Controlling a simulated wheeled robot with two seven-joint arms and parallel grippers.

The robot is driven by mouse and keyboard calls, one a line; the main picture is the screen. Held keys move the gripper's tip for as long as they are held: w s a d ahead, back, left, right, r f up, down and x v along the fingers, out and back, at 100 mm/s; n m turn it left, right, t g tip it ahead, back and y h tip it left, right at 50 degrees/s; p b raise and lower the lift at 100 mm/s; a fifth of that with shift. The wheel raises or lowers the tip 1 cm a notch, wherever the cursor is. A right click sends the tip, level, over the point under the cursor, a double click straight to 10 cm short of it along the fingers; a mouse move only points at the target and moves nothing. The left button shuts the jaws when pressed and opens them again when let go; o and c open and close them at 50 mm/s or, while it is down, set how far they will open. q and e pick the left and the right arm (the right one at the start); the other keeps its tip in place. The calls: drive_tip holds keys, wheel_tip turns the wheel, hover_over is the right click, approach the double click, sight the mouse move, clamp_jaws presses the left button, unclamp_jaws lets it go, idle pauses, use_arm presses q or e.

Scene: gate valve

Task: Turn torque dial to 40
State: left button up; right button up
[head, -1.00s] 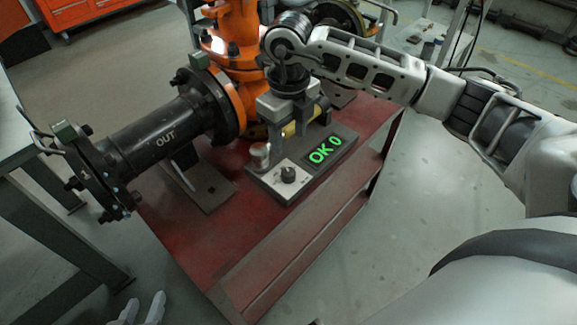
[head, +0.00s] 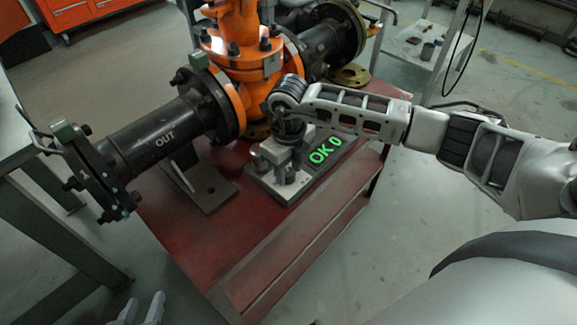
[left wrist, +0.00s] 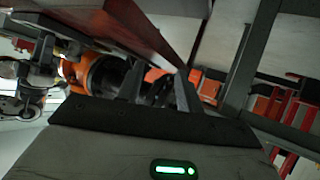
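The torque dial sits on a grey box (head: 262,181) on the red bench, and my right gripper covers most of it. The green display (head: 324,151) beside it reads "OK 0". My right gripper (head: 285,178) points down over the dial end of the box, its fingers low at the dial. I cannot tell whether they touch or grip it. My left gripper (head: 140,311) is at the bottom edge of the head view, away from the box, its fingers apart and empty. These fingers also show in the left wrist view (left wrist: 158,92).
A black pipe marked OUT (head: 160,140) and the orange valve body (head: 238,65) stand behind and left of the box. The red bench top (head: 215,235) is bare in front. A grey table (head: 15,140) stands at the left edge.

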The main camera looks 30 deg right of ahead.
drive_tip(key=c, duration=0.6)
drive_tip(key=shift+o, duration=0.2)
use_arm(q)
drive_tip(key=shift+f, duration=0.15)
use_arm(e)
drive_tip(key=shift+n, duration=0.4)
drive_tip(key=shift+f+n+b, duration=0.1)
drive_tip(key=shift+n+b, duration=0.75)
drive_tip(key=shift+n, duration=0.05)
drive_tip(key=n+b, duration=0.3)
drive_tip(key=n, duration=0.2)
drive_tip(key=shift+n, duration=0.3)
use_arm(q)
drive_tip(key=shift+d+f, duration=0.1)
drive_tip(key=shift+f, duration=0.8)
use_arm(e)
drive_tip(key=shift+n, duration=0.3)
use_arm(q)
drive_tip(key=shift+s, duration=0.1)
use_arm(e)
drive_tip(key=o, duration=1)
use_arm(q)
drive_tip(key=shift+f, duration=0.1)
